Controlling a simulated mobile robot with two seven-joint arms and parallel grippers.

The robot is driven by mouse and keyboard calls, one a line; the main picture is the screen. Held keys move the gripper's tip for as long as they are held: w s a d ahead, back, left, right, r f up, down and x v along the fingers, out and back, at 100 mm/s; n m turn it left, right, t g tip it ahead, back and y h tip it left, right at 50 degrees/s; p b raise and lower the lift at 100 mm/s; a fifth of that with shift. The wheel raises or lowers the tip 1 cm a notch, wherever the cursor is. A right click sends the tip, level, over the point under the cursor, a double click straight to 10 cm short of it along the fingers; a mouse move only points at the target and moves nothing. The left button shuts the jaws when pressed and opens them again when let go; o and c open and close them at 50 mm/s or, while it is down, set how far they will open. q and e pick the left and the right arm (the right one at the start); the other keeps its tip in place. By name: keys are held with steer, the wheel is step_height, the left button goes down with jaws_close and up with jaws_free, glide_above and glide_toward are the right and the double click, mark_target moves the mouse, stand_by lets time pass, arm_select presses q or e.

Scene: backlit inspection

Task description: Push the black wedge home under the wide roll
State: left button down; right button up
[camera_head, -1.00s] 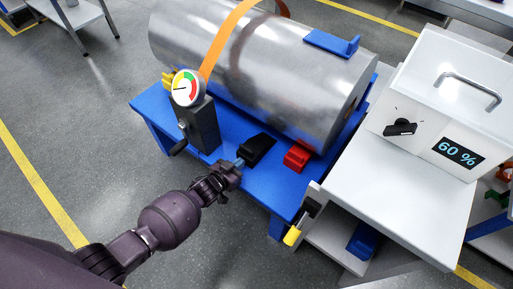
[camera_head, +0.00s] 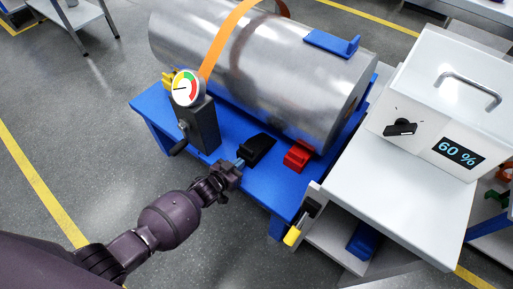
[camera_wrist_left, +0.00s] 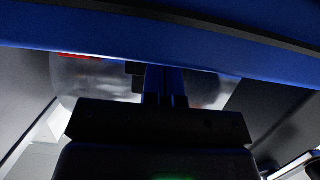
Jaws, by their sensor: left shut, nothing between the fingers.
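The wide roll (camera_head: 275,75) is a large shiny metal cylinder lying on a blue bench (camera_head: 228,143), with an orange strap (camera_head: 221,44) around it. The black wedge (camera_head: 258,149) lies on the bench at the roll's near side, its far end close to the roll's underside. I cannot tell whether they touch. My left gripper (camera_head: 240,163) is shut and empty, its tips at the wedge's near left end; contact is unclear. In the left wrist view the fingers (camera_wrist_left: 165,85) show close together, and the wedge is not clearly seen. My right gripper is not in view.
A red wedge (camera_head: 297,156) lies right of the black one. A dial gauge (camera_head: 186,88) on a dark post (camera_head: 203,127) stands to the left. A white box (camera_head: 437,110) reading 60 % stands at the right on a white table (camera_head: 382,209). Grey floor lies in front.

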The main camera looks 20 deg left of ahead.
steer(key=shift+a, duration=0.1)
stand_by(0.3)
arm_select(q)
steer(key=shift+w+d, duration=0.2)
steer(key=shift+w, duration=0.35)
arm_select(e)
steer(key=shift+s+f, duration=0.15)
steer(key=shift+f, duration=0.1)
arm_select(q)
steer(key=shift+b+x, duration=0.7)
steer(key=shift+x, duration=0.8)
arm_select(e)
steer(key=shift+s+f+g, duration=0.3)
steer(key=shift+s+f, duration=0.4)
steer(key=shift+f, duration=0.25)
arm_select(q)
steer(key=shift+r, duration=0.1)
steer(key=shift+f+p+v, duration=0.2)
steer(key=shift+p+v, duration=0.15)
steer(key=shift+v, duration=0.55)
steer(key=shift+f+p+v, duration=0.2)
steer(key=shift+p+v, duration=0.1)
steer(key=shift+v, duration=0.6)
steer(key=shift+s, duration=0.2)
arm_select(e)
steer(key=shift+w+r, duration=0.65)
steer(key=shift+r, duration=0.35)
